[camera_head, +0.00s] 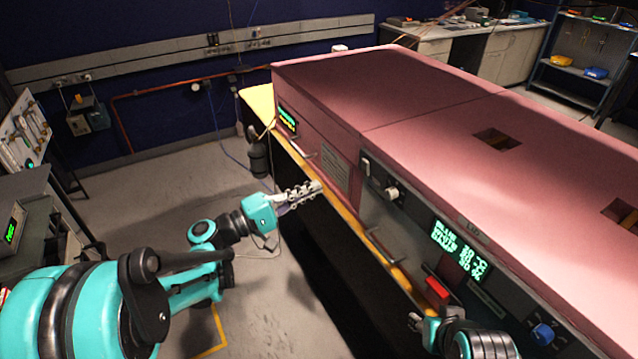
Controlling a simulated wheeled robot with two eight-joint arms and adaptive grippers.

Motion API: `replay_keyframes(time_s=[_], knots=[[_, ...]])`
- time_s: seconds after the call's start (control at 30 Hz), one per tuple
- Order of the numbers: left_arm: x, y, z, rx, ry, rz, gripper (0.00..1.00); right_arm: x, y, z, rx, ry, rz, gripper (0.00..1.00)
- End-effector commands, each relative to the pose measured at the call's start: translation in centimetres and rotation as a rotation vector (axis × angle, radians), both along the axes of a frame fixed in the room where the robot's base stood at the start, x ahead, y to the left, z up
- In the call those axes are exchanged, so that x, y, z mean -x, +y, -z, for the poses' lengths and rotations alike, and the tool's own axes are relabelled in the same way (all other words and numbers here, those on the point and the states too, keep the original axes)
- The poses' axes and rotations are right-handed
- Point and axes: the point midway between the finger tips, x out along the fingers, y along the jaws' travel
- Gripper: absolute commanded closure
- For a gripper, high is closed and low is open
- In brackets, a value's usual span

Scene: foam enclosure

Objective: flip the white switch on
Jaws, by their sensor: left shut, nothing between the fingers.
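The pink enclosure (430,120) has a dark control panel on its front side. Near the panel's left end is a small whitish control (391,193), with a narrow pale upright piece (365,164) to its left. Which of these is the white switch, and its position, is too small to tell. My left gripper (305,191) is shut and empty, to the left of the panel and apart from these controls. My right gripper (416,322) is partly in view at the bottom, below the red switch (438,288); its finger opening is unclear.
A green-lit display (460,249) and a blue knob (543,334) are farther right on the panel. A yellow-orange ledge (345,212) runs along the enclosure's lower front. A second small display (287,121) is at its left end. The floor at left is partly clear.

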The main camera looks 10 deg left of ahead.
Motion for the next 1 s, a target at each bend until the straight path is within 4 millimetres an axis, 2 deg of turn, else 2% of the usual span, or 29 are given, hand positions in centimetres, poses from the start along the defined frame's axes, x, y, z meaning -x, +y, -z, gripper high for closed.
replay_keyframes(time_s=[0.3,0.5,0.7,1.0], knots=[[-3.9,-5.7,-1.1,-0.001,0.0,0.005,1.0,0.0,0.0,-1.1,0.0,0.0,0.0,0.6],[-5.8,-8.2,-1.5,-0.001,0.0,0.003,1.0,0.0,0.0,-1.5,0.0,0.0,0.0,0.6],[-6.8,-9.4,-1.7,0.0,0.0,0.001,1.0,0.0,0.0,-1.6,0.0,0.0,0.0,0.6],[-6.9,-9.5,-1.6,-0.001,-0.001,0.0,1.0,0.0,0.0,-1.6,0.0,0.0,0.0,0.6]])
